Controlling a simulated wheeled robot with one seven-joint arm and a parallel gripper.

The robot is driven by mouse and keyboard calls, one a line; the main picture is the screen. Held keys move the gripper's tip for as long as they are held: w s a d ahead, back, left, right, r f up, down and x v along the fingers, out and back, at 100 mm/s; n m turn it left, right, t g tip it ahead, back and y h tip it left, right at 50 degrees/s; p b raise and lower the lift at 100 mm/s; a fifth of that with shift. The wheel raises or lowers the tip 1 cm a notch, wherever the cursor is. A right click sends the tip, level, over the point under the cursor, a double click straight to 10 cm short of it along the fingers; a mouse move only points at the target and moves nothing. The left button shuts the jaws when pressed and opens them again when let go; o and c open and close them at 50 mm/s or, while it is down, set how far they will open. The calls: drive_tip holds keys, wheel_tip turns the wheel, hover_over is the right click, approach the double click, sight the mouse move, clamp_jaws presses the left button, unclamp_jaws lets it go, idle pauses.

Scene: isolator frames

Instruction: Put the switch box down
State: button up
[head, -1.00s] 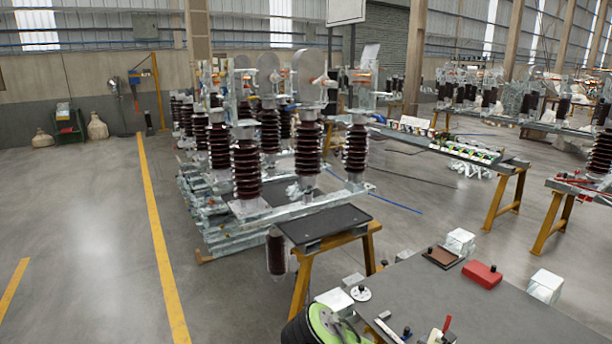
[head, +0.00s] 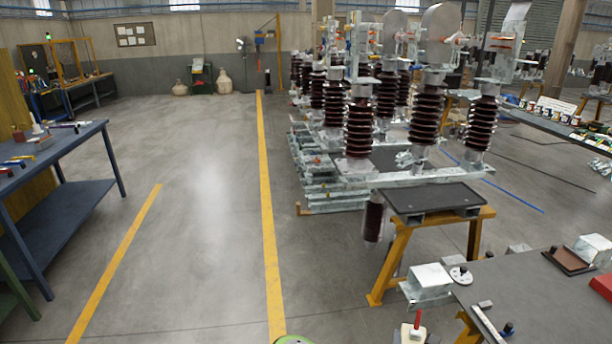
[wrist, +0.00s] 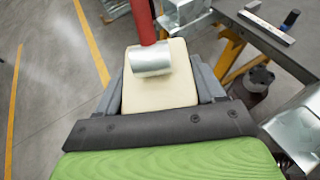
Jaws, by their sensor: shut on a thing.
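The switch box (wrist: 160,92) is cream, with a red lever and a silvery metal cylinder on its face. In the wrist view my gripper (wrist: 161,84) is shut on it, one grey finger along each side. In the head view the switch box (head: 412,334) shows at the bottom edge with its red lever up. There it is left of the grey-topped table (head: 535,300), with floor behind it in the wrist view. Its underside is hidden. My gripper's fingers are not clear in the head view.
A metal strip with a black knob (head: 487,322) lies by the table's near-left edge. Metal blocks (head: 430,278), a brown tray (head: 570,261) and a red box (head: 604,285) are nearby. A blue workbench (head: 75,160) stands far left. The floor between is open.

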drive_tip(key=s+a+f+n+y+b, duration=0.1)
drive_tip(key=a+f+n+y+b, duration=0.1)
drive_tip(key=a, duration=0.9)
drive_tip(key=shift+f+n+t+y, duration=0.2)
drive_tip(key=shift+n+t+y, duration=0.1)
drive_tip(key=shift+n+y, duration=0.55)
